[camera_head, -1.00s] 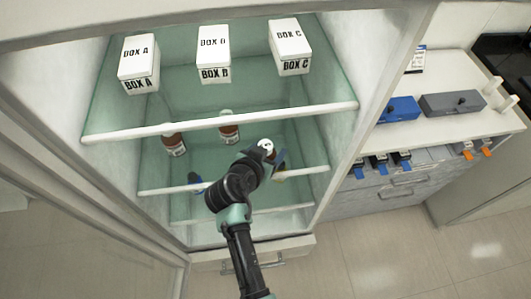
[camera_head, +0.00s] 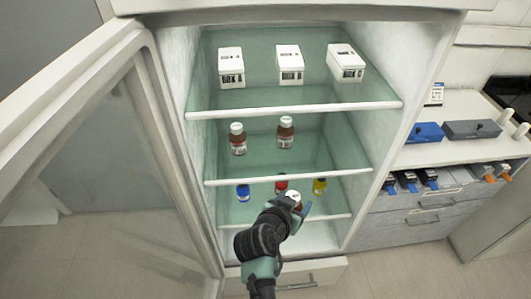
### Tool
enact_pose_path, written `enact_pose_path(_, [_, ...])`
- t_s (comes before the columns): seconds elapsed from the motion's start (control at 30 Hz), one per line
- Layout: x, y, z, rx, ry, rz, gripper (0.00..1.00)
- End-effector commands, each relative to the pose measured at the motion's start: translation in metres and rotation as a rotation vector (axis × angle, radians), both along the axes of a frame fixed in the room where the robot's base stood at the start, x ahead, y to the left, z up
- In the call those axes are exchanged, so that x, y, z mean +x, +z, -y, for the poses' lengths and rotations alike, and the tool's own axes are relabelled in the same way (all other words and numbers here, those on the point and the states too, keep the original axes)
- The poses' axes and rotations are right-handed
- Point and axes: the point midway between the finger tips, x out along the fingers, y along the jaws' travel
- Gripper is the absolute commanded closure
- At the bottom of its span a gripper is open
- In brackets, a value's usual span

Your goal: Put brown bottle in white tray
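A brown bottle (camera_head: 294,198) with a white top is at my gripper (camera_head: 298,206), in front of the lower shelf of the open cabinet. My gripper appears closed around it, though the arm hides much of the bottle and the fingers. Two more brown bottles with white caps stand on the middle shelf, one at left (camera_head: 238,140) and one to its right (camera_head: 285,133). I cannot make out a white tray in this view.
White boxes (camera_head: 291,65) stand on the top shelf. Vials with blue (camera_head: 243,192), red (camera_head: 281,185) and yellow (camera_head: 319,185) caps stand on the lower shelf. The open door (camera_head: 110,130) is at left. A counter (camera_head: 450,152) at right bears blue (camera_head: 425,132) and grey (camera_head: 472,129) cases.

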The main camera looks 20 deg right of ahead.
Motion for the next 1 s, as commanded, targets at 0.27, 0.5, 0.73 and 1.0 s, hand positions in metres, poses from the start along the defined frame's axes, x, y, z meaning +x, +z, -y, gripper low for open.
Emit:
enact_pose_path(0.27, [-0.003,-0.005,-0.007,0.001,0.030,0.001,1.00])
enact_pose_path(0.5, [-0.036,-0.037,-0.062,0.003,0.250,-0.004,1.00])
enact_pose_path(0.73, [-0.089,-0.052,-0.133,0.005,0.536,0.000,1.00])
enact_pose_path(1.0, [-0.136,-0.040,-0.182,0.001,0.739,0.003,1.00])
